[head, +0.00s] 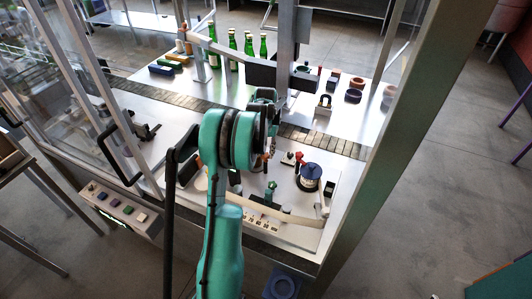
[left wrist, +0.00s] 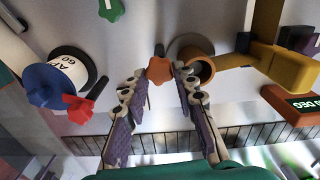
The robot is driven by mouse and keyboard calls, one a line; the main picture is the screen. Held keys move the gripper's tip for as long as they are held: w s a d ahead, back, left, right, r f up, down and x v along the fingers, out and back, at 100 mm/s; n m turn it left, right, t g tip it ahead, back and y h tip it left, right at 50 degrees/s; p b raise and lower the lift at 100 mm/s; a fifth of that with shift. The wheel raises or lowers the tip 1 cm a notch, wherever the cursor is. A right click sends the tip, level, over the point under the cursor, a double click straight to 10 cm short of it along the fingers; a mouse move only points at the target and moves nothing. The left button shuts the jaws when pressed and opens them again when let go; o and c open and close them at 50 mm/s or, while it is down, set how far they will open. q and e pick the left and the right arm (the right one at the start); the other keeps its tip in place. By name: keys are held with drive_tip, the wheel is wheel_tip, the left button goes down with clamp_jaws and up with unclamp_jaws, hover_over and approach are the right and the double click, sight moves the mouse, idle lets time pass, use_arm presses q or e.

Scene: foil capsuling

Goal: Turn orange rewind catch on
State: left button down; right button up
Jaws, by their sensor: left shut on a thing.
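The orange catch (left wrist: 158,70) is a small lobed orange knob. In the left wrist view it sits between the fingertips of my left gripper (left wrist: 158,78), which are shut on it. In the head view my left gripper (head: 264,145) is over the machine deck, partly hidden by its own arm, and a bit of orange shows beside it. I cannot tell the catch's turn position. My right gripper is in neither view.
A brown-orange cup-like ring (left wrist: 197,68) and an ochre block (left wrist: 275,62) are right of the catch. A blue knob (left wrist: 50,86), a red knob (left wrist: 80,108) and a labelled reel (left wrist: 68,62) are left. Green bottles (head: 248,45) stand at the back.

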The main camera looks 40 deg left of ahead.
sight(266, 154)
use_arm(q)
drive_tip(key=n, duration=0.2)
drive_tip(key=shift+n+b, duration=0.3)
drive_tip(key=c, duration=1.2)
unclamp_jaws()
wheel_tip(266, 154, up, 12)
